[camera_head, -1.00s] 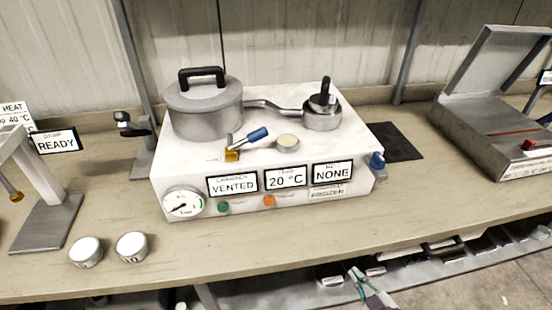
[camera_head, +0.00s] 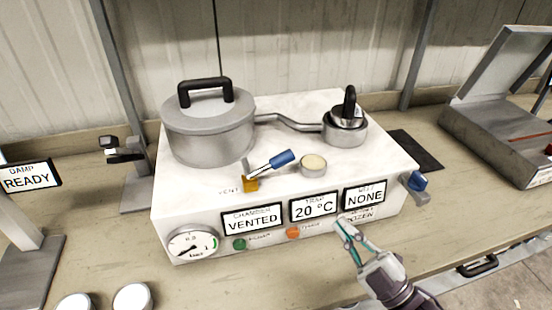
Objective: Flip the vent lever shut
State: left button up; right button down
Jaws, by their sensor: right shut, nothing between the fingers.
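The vent lever (camera_head: 271,165) is a metal arm with a blue grip on a brass base, on top of the white machine near its front edge. It slants up to the right, beside the "VENT" marking. The chamber display (camera_head: 253,219) reads VENTED. My right gripper (camera_head: 345,230) is in front of the machine's right front face, below and to the right of the lever, clear of it. Its fingers are together with nothing between them. My left gripper is not in view.
On the white machine (camera_head: 190,218) stand a lidded pot (camera_head: 210,130), a small metal vessel (camera_head: 345,134) joined by a pipe, and a round cap (camera_head: 313,165). A blue-handled valve (camera_head: 415,184) juts from the right side. An open metal case (camera_head: 490,150) stands at right.

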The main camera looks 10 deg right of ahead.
jog(key=p, duration=0.3)
send_near(272, 164)
jog(key=d+r, duration=0.1)
jog(key=d, duration=0.2)
jog(key=p+x, duration=0.1)
jog(key=x, duration=0.4)
jog(key=shift+w+r, duration=0.1)
jog(key=shift+w, duration=0.4)
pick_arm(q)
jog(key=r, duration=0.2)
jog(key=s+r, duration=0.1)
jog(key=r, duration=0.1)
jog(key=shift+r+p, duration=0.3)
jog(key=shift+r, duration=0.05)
pick_arm(e)
jog(key=shift+w+a, duration=0.15)
jog(key=shift+w, duration=0.15)
jog(key=shift+r, duration=0.1)
